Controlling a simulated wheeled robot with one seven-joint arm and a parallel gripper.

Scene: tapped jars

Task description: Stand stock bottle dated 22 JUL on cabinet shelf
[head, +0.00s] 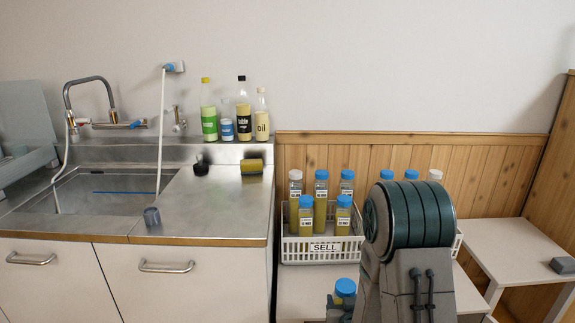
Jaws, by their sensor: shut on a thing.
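My gripper (340,306) is low in the head view, left of my arm, shut on a blue-capped bottle (345,287). The cap and top of this bottle show; its lower part and any date are hidden by the gripper or cut off by the picture edge. More bottles with blue or white caps and yellow-green contents (320,205) stand in a white crate (300,252) labelled SELL. Their small white labels are too small to read. I cannot make out the cabinet shelf for certain.
My arm hides much of a second white crate (458,243) and its capped bottles. A white side table (510,250) at right bears a grey block (562,266). A steel sink counter (215,205) at left holds several bottles and a sponge (251,166).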

